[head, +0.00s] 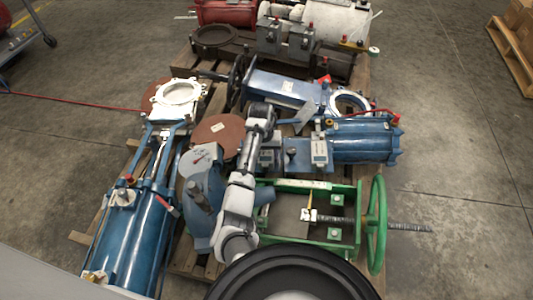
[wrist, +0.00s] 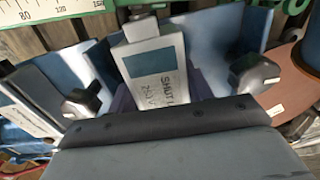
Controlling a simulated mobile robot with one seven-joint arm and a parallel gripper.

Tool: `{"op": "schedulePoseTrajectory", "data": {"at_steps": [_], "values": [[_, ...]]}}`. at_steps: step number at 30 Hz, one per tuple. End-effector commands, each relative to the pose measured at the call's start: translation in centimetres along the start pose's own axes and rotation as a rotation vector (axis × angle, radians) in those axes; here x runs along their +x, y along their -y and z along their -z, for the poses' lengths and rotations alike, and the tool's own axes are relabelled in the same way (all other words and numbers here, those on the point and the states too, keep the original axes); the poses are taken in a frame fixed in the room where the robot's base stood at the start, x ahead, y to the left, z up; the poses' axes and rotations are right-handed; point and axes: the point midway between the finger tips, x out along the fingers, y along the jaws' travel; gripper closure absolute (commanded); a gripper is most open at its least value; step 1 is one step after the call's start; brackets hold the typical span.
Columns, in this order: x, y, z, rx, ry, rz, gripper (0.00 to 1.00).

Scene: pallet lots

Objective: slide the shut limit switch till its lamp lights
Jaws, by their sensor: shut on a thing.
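In the head view my gripper (head: 265,145) is low over the blue actuator beside the grey switch box (head: 268,160), which the arm partly hides. A second grey box (head: 319,150) is to the right on the blue bracket; its label (wrist: 28,118) shows at the left of the wrist view. I cannot make out a lit lamp.
A green frame with a handwheel (head: 377,225) and threaded rod lies in front. A blue cylinder (head: 362,140) is to the right, another (head: 130,235) at the left. A brown disc (head: 218,130) lies just left of the arm. Concrete floor (head: 450,150) is clear on the right.

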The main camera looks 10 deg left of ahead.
Motion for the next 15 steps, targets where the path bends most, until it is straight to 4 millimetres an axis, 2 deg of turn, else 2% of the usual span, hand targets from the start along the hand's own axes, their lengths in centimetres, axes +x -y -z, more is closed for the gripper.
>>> {"op": "schedulePoseTrajectory", "data": {"at_steps": [7,15], "values": [[-0.36,-0.91,-0.03,0.001,0.001,-0.002,0.91],[0.03,-0.91,-0.01,0.001,0.0,-0.001,0.91]]}}
